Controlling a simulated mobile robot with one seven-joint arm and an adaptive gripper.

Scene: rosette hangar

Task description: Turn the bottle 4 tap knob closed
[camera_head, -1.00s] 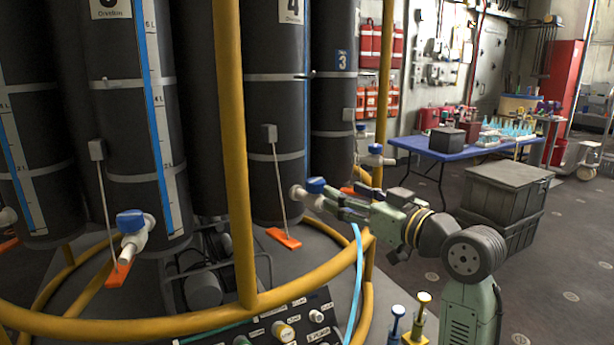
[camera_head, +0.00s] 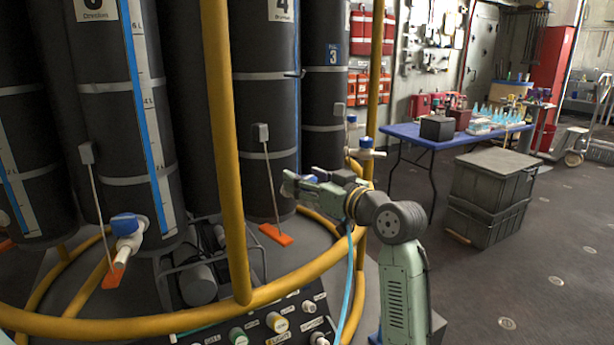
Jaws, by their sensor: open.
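Bottle 4 (camera_head: 266,110) is a tall dark cylinder with a "4" label (camera_head: 284,8) at its top, behind the yellow rail. My gripper (camera_head: 288,184) is open at the lower front of this bottle, pointing left. It covers the place of the bottle's tap and blue knob, so I cannot tell how the knob is turned or whether the fingers touch it.
A yellow upright post (camera_head: 226,150) and curved rail (camera_head: 290,272) stand in front of the bottles. Another tap with a blue knob (camera_head: 124,225) is at the left. A blue table (camera_head: 430,146) and dark crates (camera_head: 490,190) stand right.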

